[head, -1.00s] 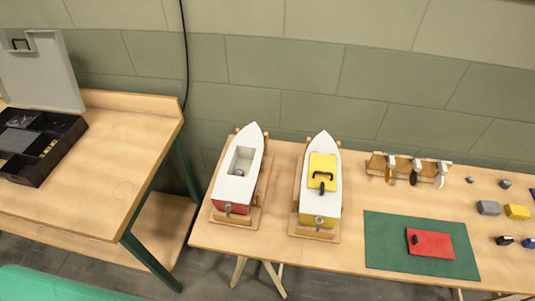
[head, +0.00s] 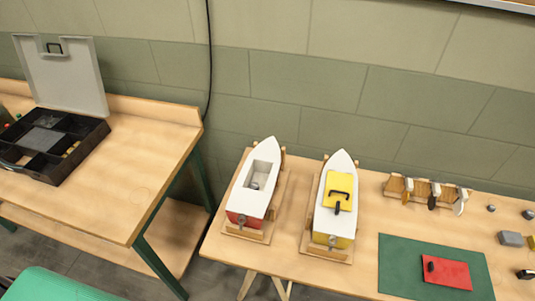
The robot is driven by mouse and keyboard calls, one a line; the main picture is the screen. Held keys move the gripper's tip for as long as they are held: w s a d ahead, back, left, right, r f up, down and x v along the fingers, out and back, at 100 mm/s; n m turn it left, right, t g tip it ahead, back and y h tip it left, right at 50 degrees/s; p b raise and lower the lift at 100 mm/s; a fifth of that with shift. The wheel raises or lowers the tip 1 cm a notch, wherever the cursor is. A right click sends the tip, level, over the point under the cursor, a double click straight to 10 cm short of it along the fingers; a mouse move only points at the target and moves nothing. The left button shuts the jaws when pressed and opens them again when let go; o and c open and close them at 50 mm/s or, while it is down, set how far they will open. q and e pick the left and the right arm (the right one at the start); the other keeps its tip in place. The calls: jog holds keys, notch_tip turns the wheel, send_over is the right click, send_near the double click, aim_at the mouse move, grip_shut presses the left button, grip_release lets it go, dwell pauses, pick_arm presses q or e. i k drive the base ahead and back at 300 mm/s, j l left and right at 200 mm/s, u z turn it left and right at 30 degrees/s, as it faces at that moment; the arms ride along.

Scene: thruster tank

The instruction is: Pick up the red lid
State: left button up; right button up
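The red lid (head: 450,273) is a flat red rectangle with a small black handle at its left end. It lies on the green mat (head: 397,268) at the right of the wooden table. A red-and-white boat (head: 265,179) stands in a wooden cradle with its deck opening uncovered. A yellow-and-white boat (head: 341,162) stands beside it, with a yellow lid (head: 338,190) with a black handle on its deck. Neither of my grippers shows in the head view.
A wooden rack (head: 424,189) with several propellers stands behind the mat. Grey blocks (head: 511,239) lie at the right edge. A black compartment case (head: 88,143) with a raised grey lid (head: 65,75) stands on the left bench. A gap separates bench and table.

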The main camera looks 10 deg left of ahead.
aim_at(440, 271)
jog(key=z, duration=1.45)
jog(key=u, duration=1.95)
jog(key=z, duration=1.8)
jog(key=k+j+z, duration=0.1)
jog(key=z, duration=0.2)
jog(key=j, duration=0.1)
